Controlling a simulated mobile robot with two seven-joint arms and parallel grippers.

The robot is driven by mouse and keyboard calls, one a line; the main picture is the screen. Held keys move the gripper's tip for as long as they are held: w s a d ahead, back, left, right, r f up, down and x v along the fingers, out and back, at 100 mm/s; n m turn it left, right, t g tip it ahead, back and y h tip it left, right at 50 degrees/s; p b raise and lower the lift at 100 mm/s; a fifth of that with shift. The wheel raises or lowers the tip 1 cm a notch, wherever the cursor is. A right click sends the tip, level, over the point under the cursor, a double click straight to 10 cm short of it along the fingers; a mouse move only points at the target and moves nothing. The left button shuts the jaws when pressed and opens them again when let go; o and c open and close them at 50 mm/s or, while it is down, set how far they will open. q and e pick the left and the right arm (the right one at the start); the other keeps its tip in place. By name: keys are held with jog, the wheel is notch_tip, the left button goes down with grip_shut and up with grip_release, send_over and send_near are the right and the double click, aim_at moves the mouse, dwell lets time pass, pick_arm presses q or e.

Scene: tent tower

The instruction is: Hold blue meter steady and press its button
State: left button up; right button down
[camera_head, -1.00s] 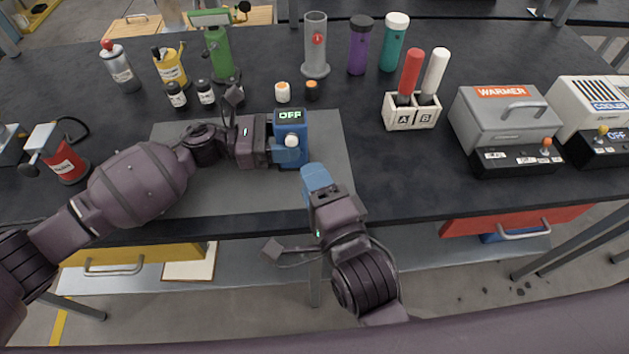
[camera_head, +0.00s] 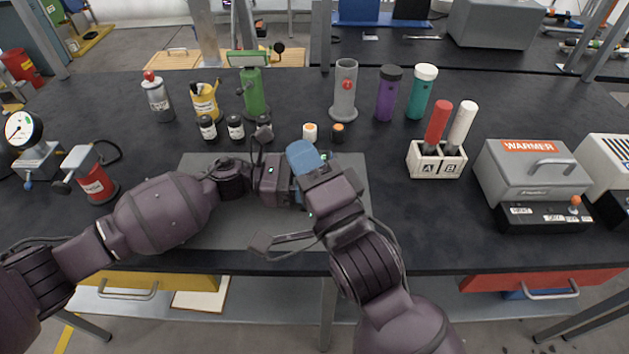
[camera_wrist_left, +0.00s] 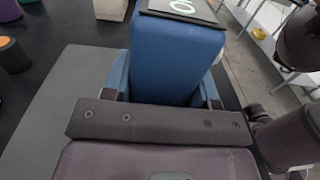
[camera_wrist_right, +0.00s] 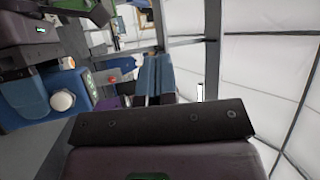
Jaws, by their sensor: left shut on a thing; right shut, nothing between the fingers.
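The blue meter (camera_wrist_left: 177,60) is between the fingers of my left gripper (camera_wrist_left: 163,90), which is shut on it.
A grey mat (camera_head: 225,232) lies under the grippers. Small black-capped jars (camera_head: 208,128) and orange- and white-topped ones (camera_head: 310,132) stand behind. A white holder (camera_head: 437,165) with red and white handles and the warmer (camera_head: 530,172) stand at right. A red canister (camera_head: 92,180) stands at left.

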jog(key=s+a+r+n+g+y, duration=0.3)
jog(key=a+r+n+g, duration=0.45)
jog(key=n, duration=0.45)
jog(key=s+a+r+n+g+y, duration=0.4)
jog(key=a+r+n+g, duration=0.3)
jog(key=n, duration=0.4)
jog(key=w+d+f+n+h, duration=0.2)
jog(key=d+f+n+h, duration=1.1)
jog(key=n+h, duration=0.5)
jog(key=d+n, duration=0.2)
jog(key=n, duration=0.1)
jog(key=shift+w+d+n, duration=0.15)
jog(key=shift+d+n, duration=0.05)
jog(key=shift+n, duration=0.2)
